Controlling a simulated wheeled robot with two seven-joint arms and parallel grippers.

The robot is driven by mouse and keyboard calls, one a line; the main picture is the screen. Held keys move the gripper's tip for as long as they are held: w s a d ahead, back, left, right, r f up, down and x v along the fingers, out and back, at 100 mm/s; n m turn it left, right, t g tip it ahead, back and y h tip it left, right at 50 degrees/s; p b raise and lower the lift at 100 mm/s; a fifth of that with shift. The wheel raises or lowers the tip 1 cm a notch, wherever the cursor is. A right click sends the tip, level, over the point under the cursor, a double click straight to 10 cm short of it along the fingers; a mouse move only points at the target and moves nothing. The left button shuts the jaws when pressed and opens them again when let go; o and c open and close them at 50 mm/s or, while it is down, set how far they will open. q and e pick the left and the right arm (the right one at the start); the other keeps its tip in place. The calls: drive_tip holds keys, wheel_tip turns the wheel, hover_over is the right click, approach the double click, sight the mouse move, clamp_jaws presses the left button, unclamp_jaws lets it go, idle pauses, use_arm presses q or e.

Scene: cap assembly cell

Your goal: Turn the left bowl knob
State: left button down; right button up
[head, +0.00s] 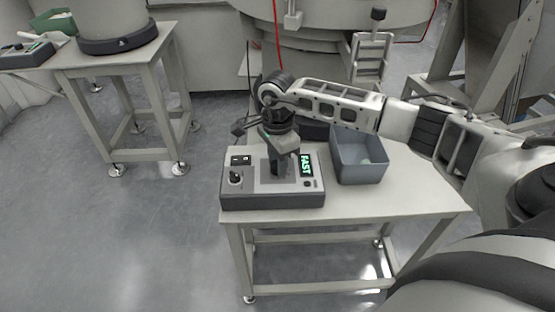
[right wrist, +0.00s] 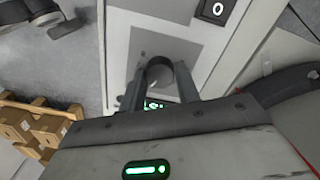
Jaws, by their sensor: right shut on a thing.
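A grey control box (head: 272,199) sits on the near table. My right gripper (head: 280,171) points down over the middle of the box. In the right wrist view, its fingers (right wrist: 160,88) are shut on a dark round knob (right wrist: 159,70) on the box's panel. That knob is hidden behind the gripper in the head view. The switch also shows in the right wrist view (right wrist: 215,10). My left gripper is not in view.
A blue-grey bin (head: 360,172) stands right of the box on the same table (head: 400,200). Another table at the left carries a large round bowl unit (head: 118,22) and a second control box (head: 25,55). Large machinery stands behind. The floor between the tables is clear.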

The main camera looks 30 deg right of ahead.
idle(0.4)
drive_tip(key=o, duration=1)
wheel_tip(320, 180, up, 16)
drive_tip(key=shift+r+p, duration=0.1)
drive_tip(key=shift+p, duration=0.2)
